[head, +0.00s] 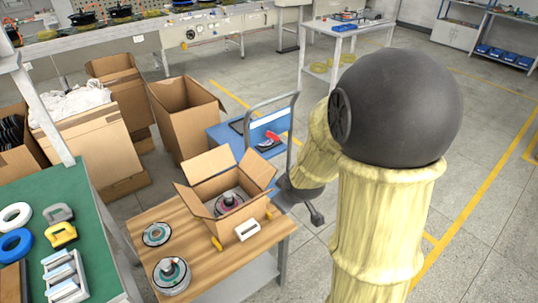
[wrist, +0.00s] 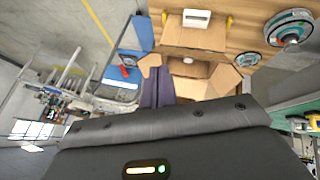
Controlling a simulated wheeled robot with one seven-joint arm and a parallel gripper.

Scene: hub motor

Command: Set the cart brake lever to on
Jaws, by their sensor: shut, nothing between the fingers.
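The blue cart (head: 228,138) with a grey tube handle stands behind the wooden table. A red lever (head: 272,136) is on it, beside a dark patch; its exact setting is too small to tell. In the wrist view the red lever (wrist: 125,72) shows against the blue cart (wrist: 122,76), left of my fingers. My gripper (wrist: 158,70) is shut and empty, its two dark fingers side by side, apart from the lever in the picture. In the head view my padded yellow arm hides part of the area right of the cart, and the fingertips are not clear.
An open cardboard box (head: 228,183) holding a motor part stands on the wooden table (head: 205,245), close to my arm. Tall cardboard boxes (head: 184,118) stand left of the cart. A green bench (head: 92,230) is at left. Floor at right is clear.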

